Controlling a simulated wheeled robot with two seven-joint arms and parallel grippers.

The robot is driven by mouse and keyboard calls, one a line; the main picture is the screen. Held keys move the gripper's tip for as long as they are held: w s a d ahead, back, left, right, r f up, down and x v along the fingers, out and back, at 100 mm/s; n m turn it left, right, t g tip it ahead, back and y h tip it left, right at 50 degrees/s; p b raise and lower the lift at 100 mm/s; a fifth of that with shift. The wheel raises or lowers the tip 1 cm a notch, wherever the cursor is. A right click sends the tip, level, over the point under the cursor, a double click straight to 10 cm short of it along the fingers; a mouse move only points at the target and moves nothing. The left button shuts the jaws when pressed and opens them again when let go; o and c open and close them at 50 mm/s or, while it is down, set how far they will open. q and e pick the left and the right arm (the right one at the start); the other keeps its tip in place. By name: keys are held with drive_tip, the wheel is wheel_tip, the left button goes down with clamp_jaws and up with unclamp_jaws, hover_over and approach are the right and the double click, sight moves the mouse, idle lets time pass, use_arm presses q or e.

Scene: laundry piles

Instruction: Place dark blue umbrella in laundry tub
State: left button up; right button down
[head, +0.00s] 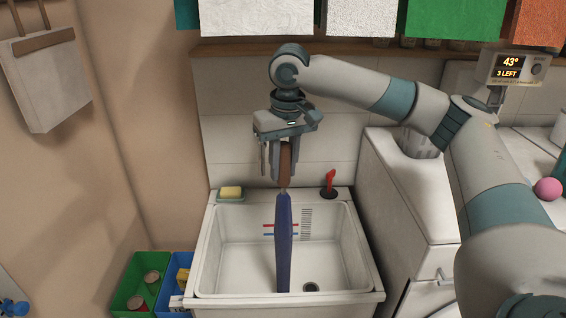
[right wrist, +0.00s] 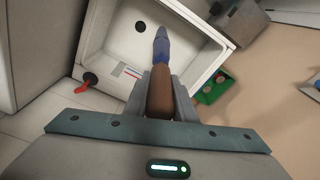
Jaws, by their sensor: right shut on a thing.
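The dark blue umbrella (head: 283,240) hangs nearly upright, closed, with its brown handle (head: 285,160) at the top. My right gripper (head: 284,178) is shut on the handle and holds the umbrella over the laundry tub (head: 363,262). In the right wrist view the handle (right wrist: 160,95) lies between the fingers, and the blue canopy (right wrist: 162,48) points into the tub (right wrist: 85,58). In the head view the lower end overlaps the basin near its front wall. I cannot tell whether it touches the tub. My left gripper is not in view.
A green bin (head: 128,290) and a blue bin (head: 170,277) stand left of the tub. A white cabinet (head: 410,190) is at the right.

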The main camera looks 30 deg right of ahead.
sight(284, 144)
drive_tip(key=c, duration=1.5)
unclamp_jaws()
drive_tip(key=shift+r, duration=0.15)
drive_tip(key=shift+r+b, duration=0.5)
drive_tip(key=r, duration=0.3)
drive_tip(key=r+b, duration=0.1)
drive_tip(key=r, duration=0.3)
drive_tip(key=s+r+b, duration=0.1)
drive_tip(key=r, duration=0.2)
drive_tip(key=shift+s+a+r, duration=0.1)
drive_tip(key=shift+r, duration=0.1)
drive_tip(key=shift+s+r, duration=0.15)
drive_tip(key=shift+r, duration=0.55)
drive_tip(key=shift+s, duration=0.1)
